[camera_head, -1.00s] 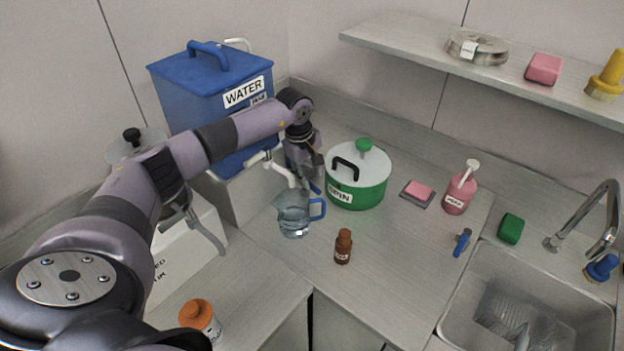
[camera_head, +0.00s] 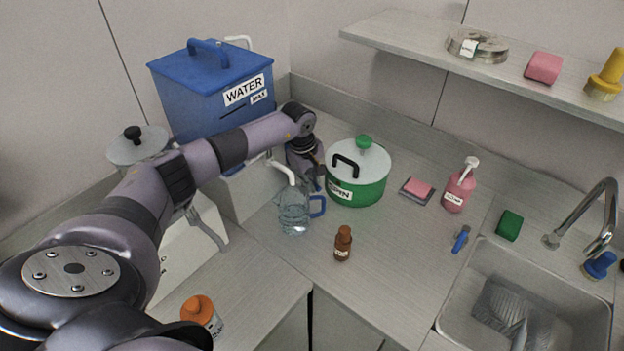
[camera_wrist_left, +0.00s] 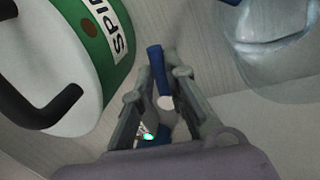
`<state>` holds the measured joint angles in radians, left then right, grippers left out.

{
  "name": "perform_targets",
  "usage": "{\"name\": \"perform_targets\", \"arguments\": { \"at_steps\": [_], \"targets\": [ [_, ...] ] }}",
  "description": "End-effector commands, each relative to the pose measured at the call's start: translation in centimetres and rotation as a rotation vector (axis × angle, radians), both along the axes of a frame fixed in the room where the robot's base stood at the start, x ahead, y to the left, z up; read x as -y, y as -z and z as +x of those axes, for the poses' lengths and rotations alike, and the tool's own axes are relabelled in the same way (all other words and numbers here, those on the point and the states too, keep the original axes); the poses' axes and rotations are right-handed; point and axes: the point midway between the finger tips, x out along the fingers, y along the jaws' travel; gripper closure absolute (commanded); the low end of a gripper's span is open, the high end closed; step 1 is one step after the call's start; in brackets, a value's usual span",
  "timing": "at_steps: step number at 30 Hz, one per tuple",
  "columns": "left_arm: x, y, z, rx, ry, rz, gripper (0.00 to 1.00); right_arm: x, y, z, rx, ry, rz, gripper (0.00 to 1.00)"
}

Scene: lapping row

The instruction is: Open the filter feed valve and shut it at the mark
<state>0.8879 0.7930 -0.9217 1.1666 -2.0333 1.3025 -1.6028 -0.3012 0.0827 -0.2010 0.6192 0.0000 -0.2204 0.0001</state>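The blue water tank (camera_head: 188,108) stands at the back left, with a white spout (camera_head: 284,170) reaching out at its lower right. A clear jug (camera_head: 292,218) with a blue handle stands under the spout; its fill level is hard to tell. My left gripper (camera_head: 309,181) points down beside the spout, between tank and green pot. In the left wrist view, its fingers (camera_wrist_left: 157,86) are apart, on either side of a blue lever (camera_wrist_left: 155,62) with a pale round end. I see gaps beside the lever; contact is not clear. My right gripper is not in view.
The green pot (camera_head: 357,191) stands close to the gripper's right. A brown bottle (camera_head: 343,244) stands in front of the jug. A pink sponge (camera_head: 418,187), pink dispenser (camera_head: 459,188) and sink (camera_head: 460,317) are to the right. The front middle counter is clear.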

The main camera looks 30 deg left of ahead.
Motion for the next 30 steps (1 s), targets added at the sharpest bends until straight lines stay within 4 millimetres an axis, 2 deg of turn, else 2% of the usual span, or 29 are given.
{"name": "perform_targets", "arguments": {
  "at_steps": [4,22,30],
  "targets": [
    [0.0,0.0,0.0,0.0,0.0,0.0,1.0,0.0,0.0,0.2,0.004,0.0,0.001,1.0],
    [0.0,0.0,0.0,0.001,0.0,0.0,1.0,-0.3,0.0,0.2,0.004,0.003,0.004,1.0],
    [-0.5,0.5,-0.5,0.003,0.172,0.001,1.0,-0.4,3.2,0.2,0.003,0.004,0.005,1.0]
  ]
}}
